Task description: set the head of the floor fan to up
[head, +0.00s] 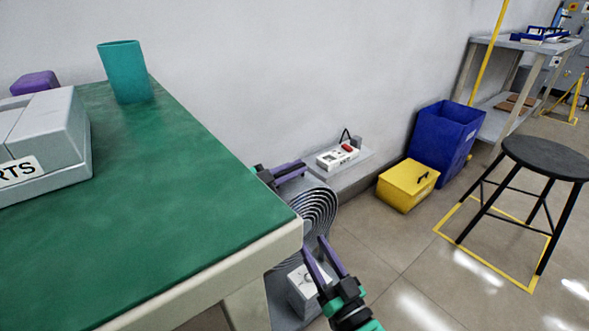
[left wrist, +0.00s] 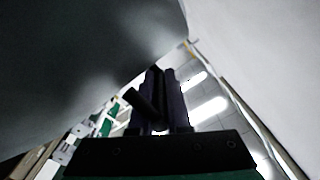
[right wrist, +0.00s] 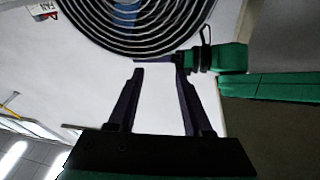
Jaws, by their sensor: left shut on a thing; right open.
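The floor fan's round head (head: 318,208), with dark concentric grille rings, shows beyond the corner of the green table. Its lower body is a light box (head: 306,284). The grille also fills the top of the right wrist view (right wrist: 140,20). My left gripper (head: 298,168) is at the top of the fan head, shut on a part of it; in the left wrist view a dark rod (left wrist: 143,103) shows at the fingers (left wrist: 160,90). The exact grip is too dark to tell. My right gripper (head: 313,246) is open and empty, below and in front of the grille (right wrist: 160,70).
The green table (head: 190,170) covers the left and hides part of the fan and my left arm. It bears a teal cup (head: 125,72) and a grey box (head: 45,140). Beyond the fan are a white switch box (head: 338,158), a yellow box (head: 405,190), a blue bin (head: 440,140) and a stool (head: 545,157).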

